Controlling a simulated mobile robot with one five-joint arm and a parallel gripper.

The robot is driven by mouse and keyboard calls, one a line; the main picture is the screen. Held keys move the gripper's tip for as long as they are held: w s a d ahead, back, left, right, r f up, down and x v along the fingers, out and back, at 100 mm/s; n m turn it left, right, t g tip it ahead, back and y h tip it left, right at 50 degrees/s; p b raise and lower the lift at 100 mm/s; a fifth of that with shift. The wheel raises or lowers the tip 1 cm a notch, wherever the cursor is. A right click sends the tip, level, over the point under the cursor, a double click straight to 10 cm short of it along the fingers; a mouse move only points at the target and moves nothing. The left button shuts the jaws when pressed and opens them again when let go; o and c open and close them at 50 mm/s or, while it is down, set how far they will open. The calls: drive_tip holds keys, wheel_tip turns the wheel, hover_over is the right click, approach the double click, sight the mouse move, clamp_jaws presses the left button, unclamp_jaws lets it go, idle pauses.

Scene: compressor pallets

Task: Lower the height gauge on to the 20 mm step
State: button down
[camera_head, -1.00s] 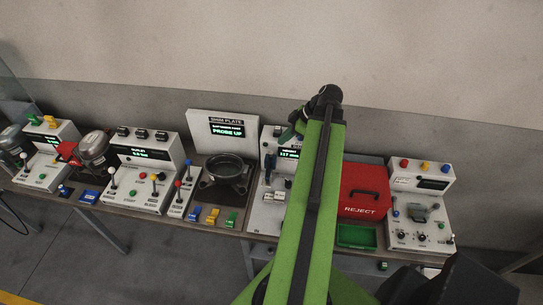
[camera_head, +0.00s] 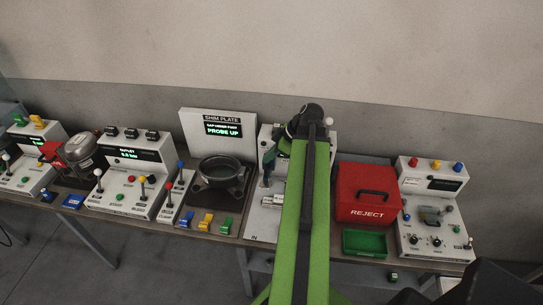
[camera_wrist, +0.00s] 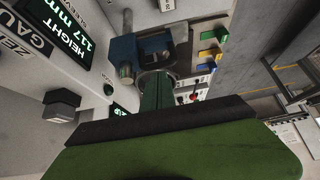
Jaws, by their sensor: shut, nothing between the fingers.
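The height gauge station is a white panel whose display (camera_wrist: 80,20) in the wrist view reads HEIGHT 117 mm. The gauge's blue carriage (camera_wrist: 127,52) with a round knob shows at the top of the wrist view. In the head view its dark blue part (camera_head: 268,165) stands left of my arm, which hides much of the station. My gripper (camera_wrist: 157,78) is shut and empty, its green fingers reaching close to the blue carriage; I cannot tell if they touch. In the head view my gripper (camera_head: 284,146) is partly hidden by the arm. The 20 mm step cannot be made out.
Left of the gauge stands the shim plate sign (camera_head: 218,128), reading PROBE UP, with a dark round casting (camera_head: 220,172) before it. A red REJECT box (camera_head: 352,197) and green tray (camera_head: 380,244) stand right of my arm. Blue, yellow and green blocks (camera_head: 206,220) lie along the front edge.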

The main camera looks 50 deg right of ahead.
drive_tip(key=shift+f, duration=0.3)
wheel_tip(320, 180, down, 11)
drive_tip(key=b, duration=1)
drive_tip(key=shift+s+a+r+b, duration=0.15)
drive_tip(key=shift+s+r+b, duration=0.05)
drive_tip(key=shift+s+b, duration=0.2)
drive_tip(key=shift+r, duration=0.1)
drive_tip(key=r+p, duration=0.3)
drive_tip(key=w+r+p, duration=0.1)
drive_tip(key=p, duration=0.1)
drive_tip(key=shift+w+a+r, duration=0.1)
drive_tip(key=shift+a+r, duration=0.15)
drive_tip(key=shift+r, duration=0.05)
drive_tip(key=p+v, duration=0.8)
drive_tip(key=v, duration=0.2)
drive_tip(key=shift+d, duration=0.15)
